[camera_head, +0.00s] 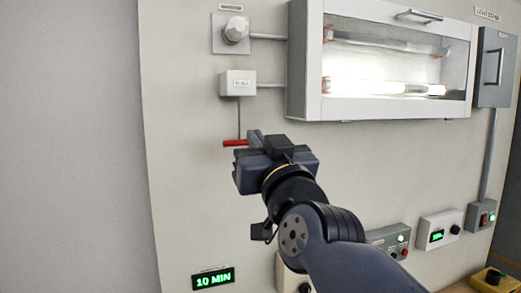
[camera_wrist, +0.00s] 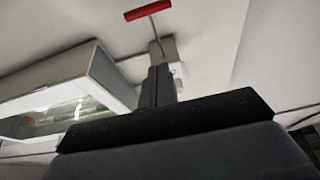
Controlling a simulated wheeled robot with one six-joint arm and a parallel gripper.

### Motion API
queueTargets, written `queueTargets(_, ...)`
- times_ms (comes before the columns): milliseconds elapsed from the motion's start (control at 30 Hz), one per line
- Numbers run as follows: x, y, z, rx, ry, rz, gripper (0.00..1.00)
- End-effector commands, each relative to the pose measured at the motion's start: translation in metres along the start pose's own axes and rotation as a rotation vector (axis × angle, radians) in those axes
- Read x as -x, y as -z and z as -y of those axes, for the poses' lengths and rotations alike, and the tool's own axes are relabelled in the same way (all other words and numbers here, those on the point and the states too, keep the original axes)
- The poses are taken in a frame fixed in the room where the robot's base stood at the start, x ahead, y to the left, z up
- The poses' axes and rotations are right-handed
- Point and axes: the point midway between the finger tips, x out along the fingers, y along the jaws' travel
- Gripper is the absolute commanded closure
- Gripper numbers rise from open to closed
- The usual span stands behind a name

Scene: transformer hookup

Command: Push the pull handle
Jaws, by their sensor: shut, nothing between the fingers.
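The pull handle is a red bar (camera_head: 236,143) hanging on a thin cord below a small white switch box (camera_head: 238,84) on the wall panel. My gripper (camera_head: 254,136) is at the handle's right in the head view, its fingers shut and empty. In the wrist view the red handle (camera_wrist: 148,10) shows at the top, beyond the shut fingertips (camera_wrist: 160,70), with its cord running back to the box. The handle's right end is close to my fingers in the head view. I cannot tell whether they touch. My gripper body hides the panel behind it.
A glass-fronted lamp cabinet (camera_head: 395,107) with lit tubes juts out at the upper right. A round knob (camera_head: 236,29) sits above the switch box. A green "10 MIN" display (camera_head: 213,280) and control boxes (camera_head: 438,229) are lower down. The panel left of the handle is clear.

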Motion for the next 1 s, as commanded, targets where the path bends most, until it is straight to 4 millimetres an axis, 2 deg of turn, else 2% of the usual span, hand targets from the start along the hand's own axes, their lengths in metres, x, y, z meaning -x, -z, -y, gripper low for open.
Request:
queueTargets(100,-0.023,0.000,0.000,0.001,0.000,0.002,1.00)
queueTargets(367,-0.067,0.000,0.000,0.000,0.000,0.002,1.00)
queueTargets(400,-0.065,-0.012,0.000,0.001,0.000,0.004,1.00)
queueTargets(600,-0.070,-0.032,0.000,0.001,-0.001,0.002,1.00)
queueTargets(1000,-0.071,-0.039,0.000,-0.001,0.000,0.000,1.00)
